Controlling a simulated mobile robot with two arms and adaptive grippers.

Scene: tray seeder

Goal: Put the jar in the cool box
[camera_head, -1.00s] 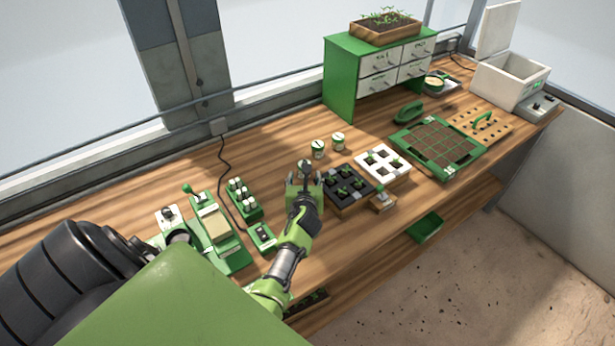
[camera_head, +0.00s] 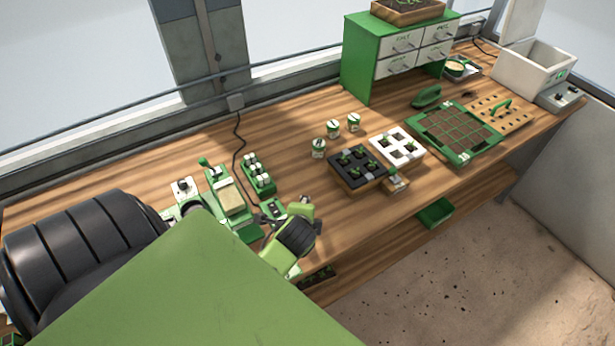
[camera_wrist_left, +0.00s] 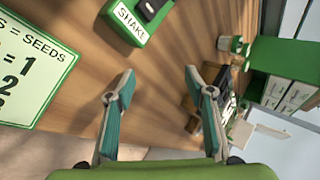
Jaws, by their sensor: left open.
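Three small white jars with green bands stand upright on the bench: a near one (camera_head: 318,148), a middle one (camera_head: 333,128) and a right one (camera_head: 353,123). I cannot tell which of them is the task's jar. The white cool box (camera_head: 518,75) stands at the far right end, its lid (camera_head: 524,20) raised and its inside open. My left gripper is low over the bench's front edge, apart from the jars. Its fingers (camera_wrist_left: 157,82) are spread and empty in the left wrist view. My right gripper is out of view.
A black seedling tray (camera_head: 346,176) and a white tray (camera_head: 411,160) lie right of the jars. Farther right are a green-framed soil tray (camera_head: 447,159) and the green drawer cabinet (camera_head: 362,65). A green SHAKE box (camera_wrist_left: 138,28) is near my fingers.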

